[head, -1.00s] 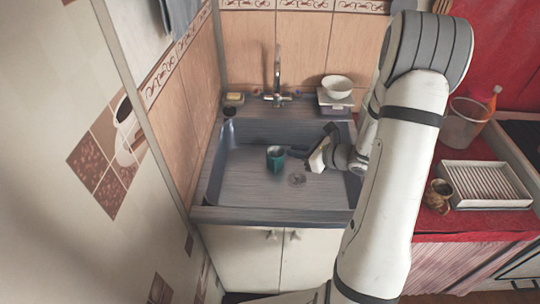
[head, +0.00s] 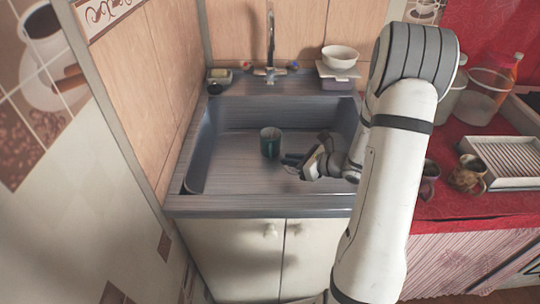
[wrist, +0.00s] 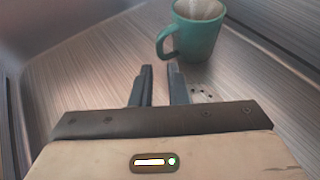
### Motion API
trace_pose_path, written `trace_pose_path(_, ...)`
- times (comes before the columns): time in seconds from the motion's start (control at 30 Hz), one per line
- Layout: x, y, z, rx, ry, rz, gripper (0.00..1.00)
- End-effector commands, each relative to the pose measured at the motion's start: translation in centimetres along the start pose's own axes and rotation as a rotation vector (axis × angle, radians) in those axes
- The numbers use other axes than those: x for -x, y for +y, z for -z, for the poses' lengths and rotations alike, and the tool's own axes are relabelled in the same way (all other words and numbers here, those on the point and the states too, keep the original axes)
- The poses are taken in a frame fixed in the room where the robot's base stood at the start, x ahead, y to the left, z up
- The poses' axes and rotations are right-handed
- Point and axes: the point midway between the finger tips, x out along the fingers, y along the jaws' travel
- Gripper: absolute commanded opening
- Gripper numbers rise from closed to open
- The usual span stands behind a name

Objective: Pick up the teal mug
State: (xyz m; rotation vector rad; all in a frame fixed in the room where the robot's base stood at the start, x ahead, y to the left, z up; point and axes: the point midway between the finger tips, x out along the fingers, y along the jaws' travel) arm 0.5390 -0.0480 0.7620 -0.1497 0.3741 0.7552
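The teal mug (head: 270,142) stands upright on the floor of the sink basin. In the wrist view the mug (wrist: 200,38) is ahead and a little right of my fingertips, with its handle pointing left towards them. Its top edge is cut off by the frame. My gripper (wrist: 159,68) is open with a narrow gap and nothing between its fingers. In the head view my gripper (head: 288,160) is low in the basin, just right of the mug and apart from it.
The grey sink (head: 200,205) has walls around the basin. A faucet (head: 270,55) stands behind it. A white bowl (head: 340,56) sits at the back right corner. A dish rack (head: 505,160) and small pots (head: 467,178) are on the red counter. The basin left of the mug is clear.

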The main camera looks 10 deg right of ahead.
Motion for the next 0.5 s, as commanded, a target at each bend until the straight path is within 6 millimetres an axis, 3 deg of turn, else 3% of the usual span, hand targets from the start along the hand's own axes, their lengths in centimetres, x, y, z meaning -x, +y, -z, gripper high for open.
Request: trace_pose_path(0.5,-6.5,0.4,-0.2,0.005,0.001,-0.013,0.14)
